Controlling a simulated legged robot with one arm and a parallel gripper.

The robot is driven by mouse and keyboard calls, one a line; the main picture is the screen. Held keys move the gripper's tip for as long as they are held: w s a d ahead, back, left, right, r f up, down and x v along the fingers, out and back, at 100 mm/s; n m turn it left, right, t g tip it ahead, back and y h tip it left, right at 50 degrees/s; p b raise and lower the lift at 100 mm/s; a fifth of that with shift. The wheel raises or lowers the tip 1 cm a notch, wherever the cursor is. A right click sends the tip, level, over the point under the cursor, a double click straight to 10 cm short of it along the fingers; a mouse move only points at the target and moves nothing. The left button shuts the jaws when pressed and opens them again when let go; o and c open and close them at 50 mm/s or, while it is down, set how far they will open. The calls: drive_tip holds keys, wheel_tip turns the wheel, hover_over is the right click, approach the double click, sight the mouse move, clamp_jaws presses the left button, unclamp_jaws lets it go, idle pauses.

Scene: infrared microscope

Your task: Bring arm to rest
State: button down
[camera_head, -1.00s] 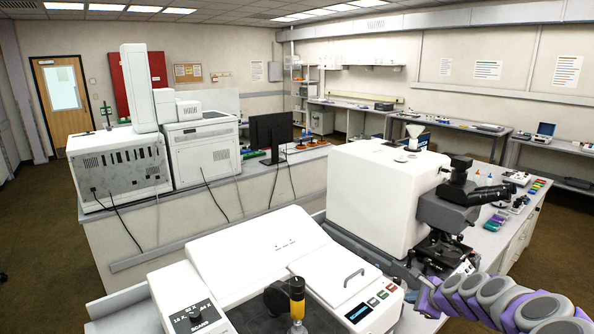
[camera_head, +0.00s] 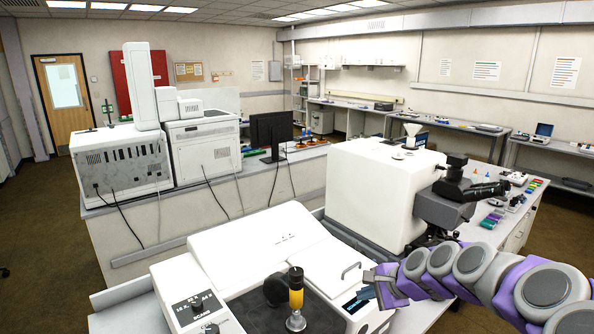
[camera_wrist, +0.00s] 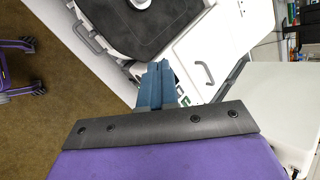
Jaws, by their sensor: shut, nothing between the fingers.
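My arm is purple and grey and reaches in from the lower right of the head view. My gripper (camera_head: 362,297) is at its left end, over the front right corner of the white spectrometer unit (camera_head: 252,240). In the wrist view the two blue fingers of my gripper (camera_wrist: 153,85) lie together with nothing between them. They point toward the white unit and its dark grey top plate (camera_wrist: 140,22). My gripper hides part of the unit's display and buttons. I cannot tell the exact height of the fingers above the unit.
The white microscope (camera_head: 375,190) with black eyepieces (camera_head: 480,188) stands just behind my arm. A yellow and black post (camera_head: 296,295) rises from the dark plate, left of my gripper. A bench with white instruments (camera_head: 122,165) is further back. Brown floor (camera_wrist: 30,120) shows left in the wrist view.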

drive_tip(key=s+a+r+n+g+h, duration=0.15)
drive_tip(key=s+a+n, duration=0.25)
drive_tip(key=s, duration=0.4)
drive_tip(key=s+a+r+n+g+y, duration=0.15)
drive_tip(key=s+a+n, duration=0.25)
drive_tip(key=s, duration=0.5)
drive_tip(key=s+d+f+n+g+h, duration=0.2)
drive_tip(key=s+n+h, duration=0.1)
drive_tip(key=s, duration=0.9)
drive_tip(key=s+d+f+n+g+h, duration=0.1)
drive_tip(key=s+d+n+g+h, duration=0.1)
drive_tip(key=s, duration=1.1)
drive_tip(key=shift+d+f+n+g+h+b, duration=0.4)
drive_tip(key=shift+d+n+g, duration=0.1)
drive_tip(key=shift+n, duration=0.3)
drive_tip(key=c, duration=1.8)
unclamp_jaws()
drive_tip(key=shift+s, duration=0.1)
